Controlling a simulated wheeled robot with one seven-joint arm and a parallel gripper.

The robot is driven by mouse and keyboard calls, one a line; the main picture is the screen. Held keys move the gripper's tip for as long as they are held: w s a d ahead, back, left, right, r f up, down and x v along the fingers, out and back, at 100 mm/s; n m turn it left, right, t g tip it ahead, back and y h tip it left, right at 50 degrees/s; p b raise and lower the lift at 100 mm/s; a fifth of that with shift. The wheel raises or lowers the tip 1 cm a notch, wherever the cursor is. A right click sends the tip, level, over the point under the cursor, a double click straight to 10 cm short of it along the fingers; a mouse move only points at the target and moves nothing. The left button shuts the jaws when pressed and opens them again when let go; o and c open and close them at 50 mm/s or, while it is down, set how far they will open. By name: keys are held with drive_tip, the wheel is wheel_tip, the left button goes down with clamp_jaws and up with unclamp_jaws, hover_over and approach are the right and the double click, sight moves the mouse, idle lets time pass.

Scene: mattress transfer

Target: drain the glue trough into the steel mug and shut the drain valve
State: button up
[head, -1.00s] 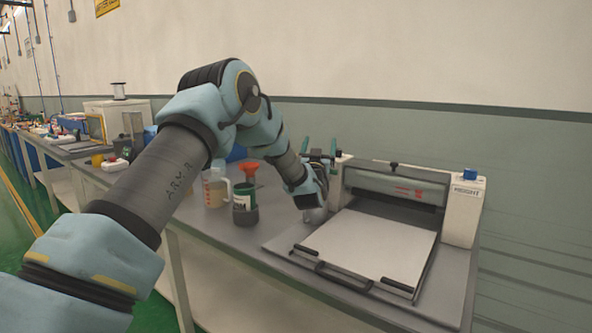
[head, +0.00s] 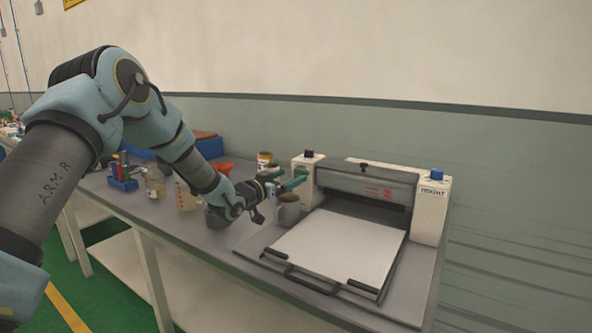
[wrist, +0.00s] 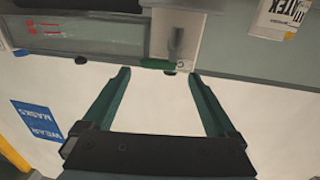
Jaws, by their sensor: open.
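The steel mug (head: 289,210) stands upright at the left end of a white and grey machine, just below my gripper (head: 297,181). I cannot see into the mug. My gripper is open, its teal fingers pointing at the machine's left end post. In the wrist view the fingers (wrist: 160,73) are spread apart with nothing held between them. A small green part (wrist: 157,63) shows just beyond and between the fingertips; I cannot tell if it is the drain valve. The glue trough cannot be made out clearly.
The machine (head: 365,185) has a white flat bed (head: 335,245) with a black front handle. A red funnel (head: 223,168), a jar (head: 155,183) and a rack of coloured bottles (head: 122,175) stand to the left on the grey bench. A blue sign (wrist: 37,120) shows in the wrist view.

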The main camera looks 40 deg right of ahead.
sight(300, 172)
drive_tip(key=shift+w+d+p, duration=0.15)
drive_tip(key=shift+d+p, duration=0.15)
drive_tip(key=shift+d, duration=0.8)
drive_tip(key=shift+w+d+p, duration=0.1)
drive_tip(key=shift+d+p, duration=0.15)
drive_tip(key=shift+d, duration=0.85)
